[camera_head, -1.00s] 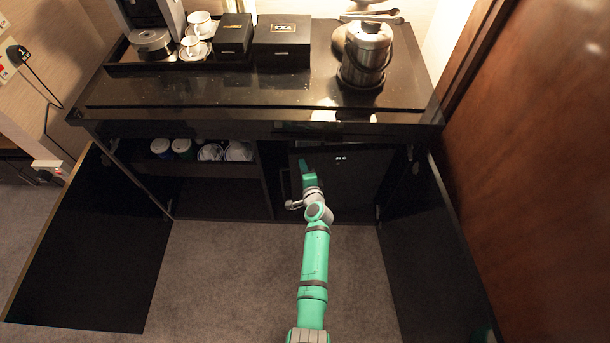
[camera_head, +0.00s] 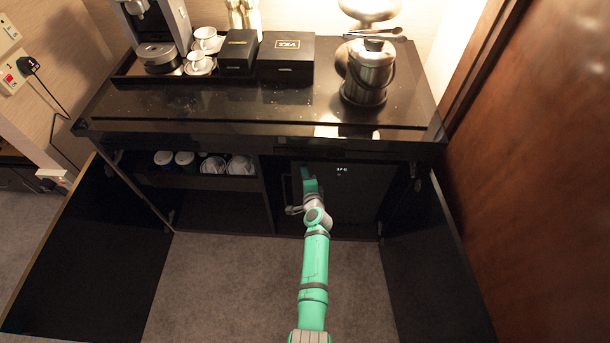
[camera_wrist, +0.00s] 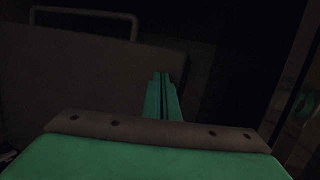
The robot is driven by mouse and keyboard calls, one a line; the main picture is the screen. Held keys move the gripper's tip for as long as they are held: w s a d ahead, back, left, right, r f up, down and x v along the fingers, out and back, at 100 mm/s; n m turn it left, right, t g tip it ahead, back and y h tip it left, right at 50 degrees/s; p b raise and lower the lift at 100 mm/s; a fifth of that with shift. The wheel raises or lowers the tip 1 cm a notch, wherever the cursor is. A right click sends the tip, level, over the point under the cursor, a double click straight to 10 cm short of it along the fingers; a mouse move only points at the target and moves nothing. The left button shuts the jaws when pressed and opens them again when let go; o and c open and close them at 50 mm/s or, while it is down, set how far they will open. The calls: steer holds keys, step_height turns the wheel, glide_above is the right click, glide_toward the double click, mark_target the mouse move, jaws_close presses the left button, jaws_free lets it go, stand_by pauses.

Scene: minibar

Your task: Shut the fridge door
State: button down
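The fridge (camera_head: 355,200) is a dark box in the right-hand bay of the cabinet, with small white lettering near the top of its front. I cannot tell whether its door is fully flush. My gripper (camera_head: 309,180) is at the left part of the fridge front and hides some of it. In the wrist view, my gripper's fingers (camera_wrist: 163,85) are together with nothing visible between them. A flat dark panel (camera_wrist: 75,75), seemingly the fridge door, lies ahead and left, with a pale bar handle (camera_wrist: 85,11) at its top. Whether the fingers touch it is unclear.
The left cabinet door (camera_head: 90,255) and right cabinet door (camera_head: 430,265) stand wide open on both sides of my arm. A shelf (camera_head: 195,182) with cups is left of the fridge. An ice bucket (camera_head: 368,75) stands on the counter (camera_head: 250,105). The carpet between the doors is clear.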

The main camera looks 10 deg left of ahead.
steer(key=shift+a+r, duration=0.2)
steer(key=shift+a, duration=0.6)
steer(key=s+a+f+v, duration=0.1)
steer(key=v, duration=1.3)
steer(key=shift+a+f, duration=0.2)
steer(key=shift+s+d, duration=0.1)
steer(key=shift+s, duration=0.1)
